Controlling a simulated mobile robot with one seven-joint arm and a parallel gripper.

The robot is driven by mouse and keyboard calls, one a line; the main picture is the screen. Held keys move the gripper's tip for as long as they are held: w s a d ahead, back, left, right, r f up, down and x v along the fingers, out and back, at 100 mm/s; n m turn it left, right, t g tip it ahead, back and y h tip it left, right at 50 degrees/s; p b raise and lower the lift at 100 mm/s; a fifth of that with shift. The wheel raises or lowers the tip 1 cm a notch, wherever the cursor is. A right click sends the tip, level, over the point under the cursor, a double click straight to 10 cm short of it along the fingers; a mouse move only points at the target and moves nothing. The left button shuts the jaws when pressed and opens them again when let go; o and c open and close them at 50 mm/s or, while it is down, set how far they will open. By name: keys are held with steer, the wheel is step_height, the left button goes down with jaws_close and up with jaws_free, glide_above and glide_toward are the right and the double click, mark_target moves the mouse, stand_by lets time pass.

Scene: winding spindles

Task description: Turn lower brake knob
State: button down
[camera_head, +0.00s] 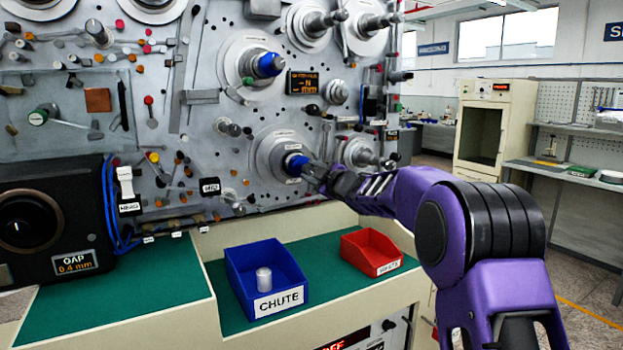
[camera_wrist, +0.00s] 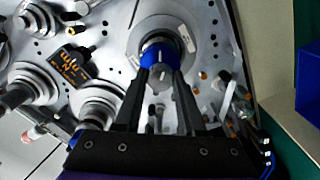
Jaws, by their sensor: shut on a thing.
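The lower brake knob (camera_head: 293,163) is a blue ring with a grey face on the lower round disc (camera_head: 268,155) of the upright metal panel. My gripper (camera_head: 310,174) reaches it from the right and is shut on it. In the wrist view the blue knob (camera_wrist: 160,47) shows between and beyond the two dark fingers of my gripper (camera_wrist: 163,76), with its grey face partly hidden by them. A second blue knob (camera_head: 270,65) sits on a larger disc higher on the panel, apart from my gripper.
Several rollers and spindles stick out around the knob. A black box (camera_head: 40,222) with a dial stands at left.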

steer(key=n+b, duration=0.2)
steer(key=n, duration=0.3)
steer(key=shift+f+n, duration=0.1)
steer(key=shift+n, duration=0.2)
steer(key=shift+n+b, duration=0.55)
steer(key=shift+n, duration=1.55)
steer(key=c, duration=0.5)
jaws_free()
steer(key=v, duration=1.7)
steer(key=shift+s+d, duration=0.2)
